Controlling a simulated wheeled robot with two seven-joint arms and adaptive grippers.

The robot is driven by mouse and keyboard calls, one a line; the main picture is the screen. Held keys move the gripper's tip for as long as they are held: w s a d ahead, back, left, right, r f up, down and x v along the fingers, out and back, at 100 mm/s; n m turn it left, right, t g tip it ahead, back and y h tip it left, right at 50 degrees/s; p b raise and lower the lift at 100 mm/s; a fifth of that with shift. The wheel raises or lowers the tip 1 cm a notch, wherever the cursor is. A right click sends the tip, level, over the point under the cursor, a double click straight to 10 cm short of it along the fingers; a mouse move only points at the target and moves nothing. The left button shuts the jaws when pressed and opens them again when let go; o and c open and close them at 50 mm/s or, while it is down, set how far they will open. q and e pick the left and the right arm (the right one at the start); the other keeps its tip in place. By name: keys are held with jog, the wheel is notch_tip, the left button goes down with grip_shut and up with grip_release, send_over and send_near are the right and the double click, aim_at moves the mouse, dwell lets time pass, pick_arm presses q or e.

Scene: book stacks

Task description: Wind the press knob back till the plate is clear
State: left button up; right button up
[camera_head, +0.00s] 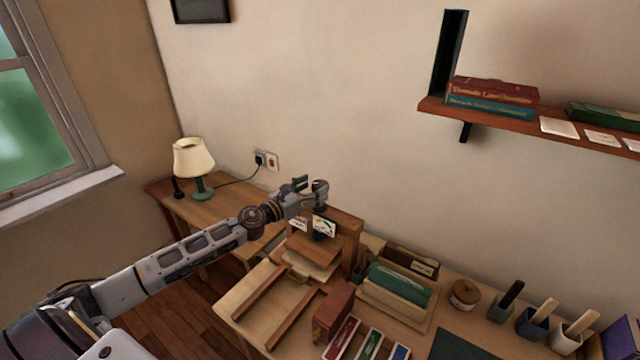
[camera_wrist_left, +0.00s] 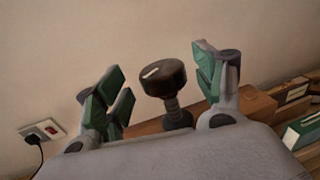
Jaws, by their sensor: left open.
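The wooden press (camera_head: 349,237) stands at the table's back left, with a board-like plate (camera_head: 313,262) low at its front; contact beneath the plate is unclear. In the left wrist view, the black press knob (camera_wrist_left: 163,78) with a white mark stands upright on a threaded stem above the press's wooden top beam (camera_wrist_left: 256,104). My left gripper (camera_head: 309,187) is over the press top, and its open green-padded fingers (camera_wrist_left: 158,65) lie either side of the knob, with gaps on both sides. In the head view I cannot clearly separate knob from gripper. My right gripper is out of view.
Two wooden rails (camera_head: 262,293) lie in front of the press. A reddish-brown block (camera_head: 333,308), a box with a green book (camera_head: 398,283) and several pots stand to the right. A lamp (camera_head: 194,160) is on the side table. A wall shelf (camera_head: 500,118) hangs above right.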

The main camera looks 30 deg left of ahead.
aim_at(314, 187)
pick_arm(q)
jog(key=shift+p+x, duration=0.5)
jog(key=shift+x, duration=1.25)
jog(key=c, duration=1)
jog(key=shift+o, duration=0.2)
jog(key=shift+y+p, duration=0.3)
